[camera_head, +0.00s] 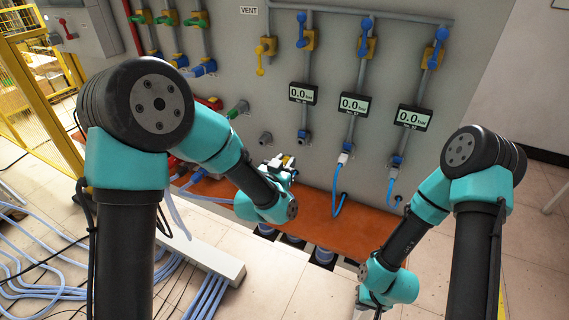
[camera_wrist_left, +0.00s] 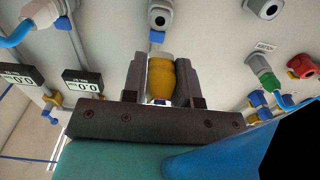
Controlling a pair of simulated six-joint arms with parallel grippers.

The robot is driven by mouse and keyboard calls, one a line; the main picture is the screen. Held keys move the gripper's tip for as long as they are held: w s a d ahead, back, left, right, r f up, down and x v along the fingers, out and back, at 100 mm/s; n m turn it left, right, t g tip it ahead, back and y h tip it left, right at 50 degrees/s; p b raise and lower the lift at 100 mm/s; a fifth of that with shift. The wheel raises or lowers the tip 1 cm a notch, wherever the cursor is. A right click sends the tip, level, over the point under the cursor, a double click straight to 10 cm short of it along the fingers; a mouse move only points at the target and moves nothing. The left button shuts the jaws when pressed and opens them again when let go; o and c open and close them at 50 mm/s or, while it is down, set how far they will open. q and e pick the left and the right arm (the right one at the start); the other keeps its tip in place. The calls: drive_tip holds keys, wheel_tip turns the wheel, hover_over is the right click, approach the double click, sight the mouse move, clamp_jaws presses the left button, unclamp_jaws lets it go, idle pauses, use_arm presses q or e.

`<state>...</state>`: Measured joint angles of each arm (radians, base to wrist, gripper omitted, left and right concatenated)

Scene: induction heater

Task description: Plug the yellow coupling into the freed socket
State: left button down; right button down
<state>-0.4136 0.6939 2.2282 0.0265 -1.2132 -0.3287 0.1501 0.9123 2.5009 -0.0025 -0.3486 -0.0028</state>
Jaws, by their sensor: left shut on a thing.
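My left gripper (camera_head: 285,162) is in front of the grey wall panel, low and left of the first gauge. In the left wrist view my left gripper (camera_wrist_left: 160,85) is shut on the yellow coupling (camera_wrist_left: 161,80), which sits between its two dark fingers. In the head view the coupling (camera_head: 288,159) is a small patch, partly hidden by the gripper. A grey socket with a dark opening (camera_wrist_left: 160,16) lies beyond the coupling, apart from it. An empty-looking grey socket (camera_head: 265,138) shows just above the gripper. My right gripper (camera_head: 369,305) is low at the right, its fingers unclear.
Three gauges (camera_head: 353,104) hang on the panel, with blue hoses (camera_head: 339,195) plugged in below two. A green fitting (camera_head: 238,109) sits left of the grey socket. An orange-brown ledge (camera_head: 330,226) runs below the panel. Pale blue hoses (camera_head: 30,265) lie on the left floor.

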use_arm(q)
drive_tip(key=x, duration=0.7)
drive_tip(key=shift+w, duration=0.15)
idle(0.6)
drive_tip(key=shift+w+d, duration=0.25)
drive_tip(key=shift+w, duration=0.35)
idle(1.9)
drive_tip(key=c, duration=0.8)
unclamp_jaws()
drive_tip(key=v, duration=1.7)
drive_tip(key=shift+s, duration=0.25)
drive_tip(key=s+a+f+n+g+y, duration=0.1)
drive_tip(key=s+a+f+g, duration=0.25)
drive_tip(key=f, duration=0.55)
drive_tip(key=s+a+f+n+g+y, duration=0.1)
drive_tip(key=s+a+f+n+g, duration=0.15)
drive_tip(key=a+f, duration=0.45)
drive_tip(key=s+a+f+n+g+y, duration=0.1)
drive_tip(key=s+a+f+g+y, duration=0.2)
drive_tip(key=f, duration=0.8)
drive_tip(key=s+a+f+n+g+h, duration=0.1)
drive_tip(key=s+a+f+n+g, duration=0.1)
drive_tip(key=s+f+g, duration=0.4)
drive_tip(key=s+a, duration=0.1)
drive_tip(key=s, duration=0.2)
drive_tip(key=shift+s+f+g+h, duration=0.3)
drive_tip(key=shift+s, duration=0.05)
